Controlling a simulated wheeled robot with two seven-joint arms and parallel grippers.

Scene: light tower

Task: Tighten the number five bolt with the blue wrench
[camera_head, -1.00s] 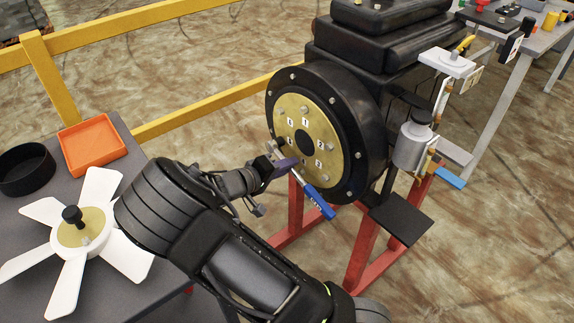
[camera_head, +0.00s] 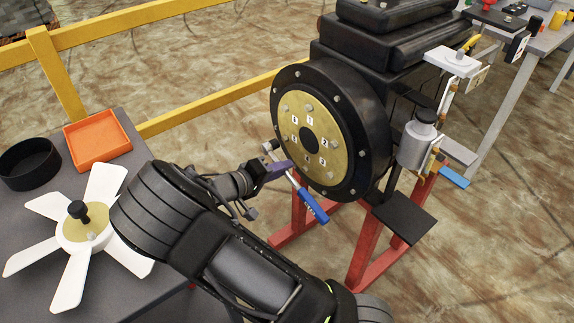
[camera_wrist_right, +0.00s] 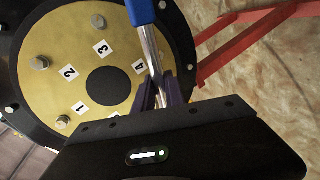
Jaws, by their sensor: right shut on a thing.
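The blue wrench (camera_head: 314,208) has a blue handle and a silver shaft. My right gripper (camera_head: 287,166) is shut on the shaft, with the handle pointing down and right. The wrench head (camera_head: 268,146) is by the left edge of the brass plate (camera_head: 307,104); I cannot tell whether it touches a bolt. The plate carries a ring of bolts with numbered labels. The label at its left (camera_head: 295,137) looks like five, but is too small to be sure. In the right wrist view the shaft (camera_wrist_right: 150,50) crosses in front of the plate, and the gripper hides its lower part. My left gripper is out of view.
The black round flange (camera_head: 352,150) belongs to a machine on a red stand (camera_head: 365,250). A grey table (camera_head: 125,300) at left holds a white fan (camera_head: 70,280), an orange tray (camera_head: 97,158) and a black bowl (camera_head: 30,160). A yellow rail (camera_head: 200,105) runs behind.

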